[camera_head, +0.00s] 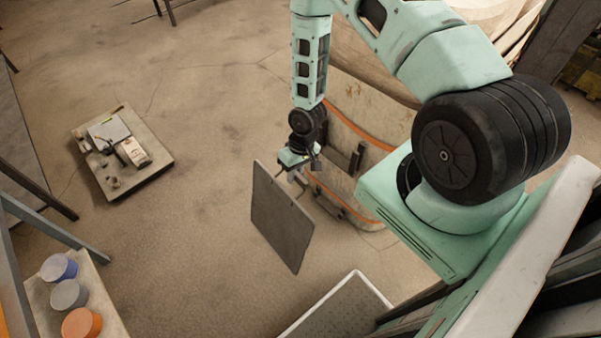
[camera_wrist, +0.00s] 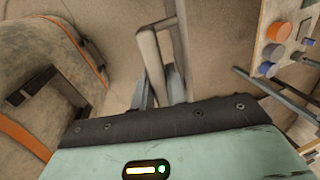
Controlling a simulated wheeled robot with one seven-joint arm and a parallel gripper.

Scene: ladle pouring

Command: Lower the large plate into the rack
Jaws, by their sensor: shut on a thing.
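The large plate (camera_head: 282,218) is a dark grey, flat square panel. It hangs tilted in the middle of the head view, above the floor. My gripper (camera_head: 299,172) is at its upper right edge, shut on it. In the wrist view my gripper's fingers (camera_wrist: 161,92) close around a grey bar-like part of the plate (camera_wrist: 150,55); most of the plate is out of that view. I cannot make out a rack for certain in either view.
A white-rimmed container (camera_head: 318,300) stands at the bottom, below right of the plate. A table (camera_head: 103,300) at lower left carries blue, grey and orange cylinders. A low slab (camera_head: 150,176) with small items lies at left. A large orange-banded vessel (camera_head: 345,130) stands behind my gripper.

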